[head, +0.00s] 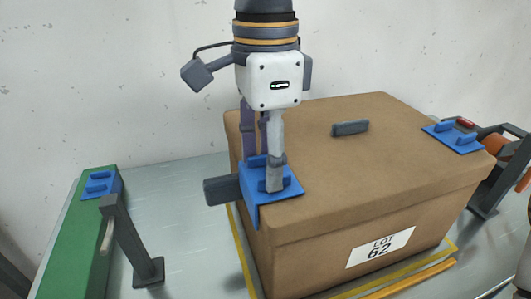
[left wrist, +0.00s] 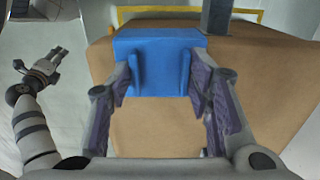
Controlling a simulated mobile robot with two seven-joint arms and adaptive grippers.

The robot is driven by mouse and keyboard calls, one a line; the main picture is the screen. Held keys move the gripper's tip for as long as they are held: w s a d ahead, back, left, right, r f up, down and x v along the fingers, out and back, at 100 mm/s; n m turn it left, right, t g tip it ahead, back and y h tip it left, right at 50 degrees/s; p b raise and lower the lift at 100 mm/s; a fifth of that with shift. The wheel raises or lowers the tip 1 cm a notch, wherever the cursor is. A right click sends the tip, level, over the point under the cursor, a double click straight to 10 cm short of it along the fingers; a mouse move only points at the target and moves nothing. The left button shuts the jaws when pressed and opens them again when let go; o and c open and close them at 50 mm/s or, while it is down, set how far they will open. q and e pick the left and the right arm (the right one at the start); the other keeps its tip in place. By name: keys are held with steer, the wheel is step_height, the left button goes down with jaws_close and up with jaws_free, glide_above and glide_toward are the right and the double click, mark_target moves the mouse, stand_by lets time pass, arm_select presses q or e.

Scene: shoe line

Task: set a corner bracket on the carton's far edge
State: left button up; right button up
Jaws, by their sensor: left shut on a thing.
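A brown carton (head: 340,185) labelled LOT 62 stands in the middle of the head view. My left gripper (head: 266,175) points down at the carton's left edge. It is shut on a blue corner bracket (head: 292,187), whose flange hangs down outside that edge. The held bracket also fills the top middle of the left wrist view (left wrist: 160,62), between the fingers. Whether it rests fully on the carton is hard to tell. A second blue bracket (head: 455,139) lies at the carton's right edge. My right gripper (left wrist: 55,65) shows small in the left wrist view; its jaw gap is unclear.
Another blue bracket (head: 98,186) lies on a green stand (head: 72,235) at the left. A dark post (head: 130,240) stands beside it. A grey handle-like block (head: 350,128) is on the carton's top. Yellow tape (head: 450,249) borders the carton on the grey table.

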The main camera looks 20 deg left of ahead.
arm_select(q)
steer(key=shift+f, duration=0.1)
steer(key=o, duration=1.6)
steer(key=shift+r, duration=3.5)
